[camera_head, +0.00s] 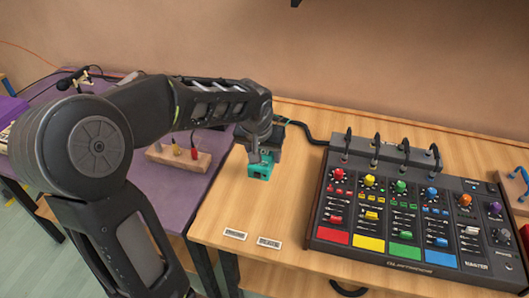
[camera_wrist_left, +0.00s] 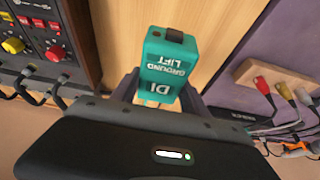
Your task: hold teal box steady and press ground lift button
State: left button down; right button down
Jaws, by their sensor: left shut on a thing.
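The teal box (camera_head: 261,169) is on the wooden table, left of the mixer. My left gripper (camera_head: 266,152) comes down over it from behind and is shut on it. Nothing is seen pressing the button. My right gripper is in neither view.
A mixer (camera_head: 400,252) with coloured knobs and cables fills the right of the table. Two small labels (camera_head: 269,242) lie near the front edge. A wooden block (camera_head: 178,157) with coloured plugs stands on the purple table at left. Bare wood lies between box and mixer.

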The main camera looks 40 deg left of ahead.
pick_arm(q)
jog(key=shift+f+b, duration=3.9)
jog(key=shift+f, duration=0.45)
dwell(1.6)
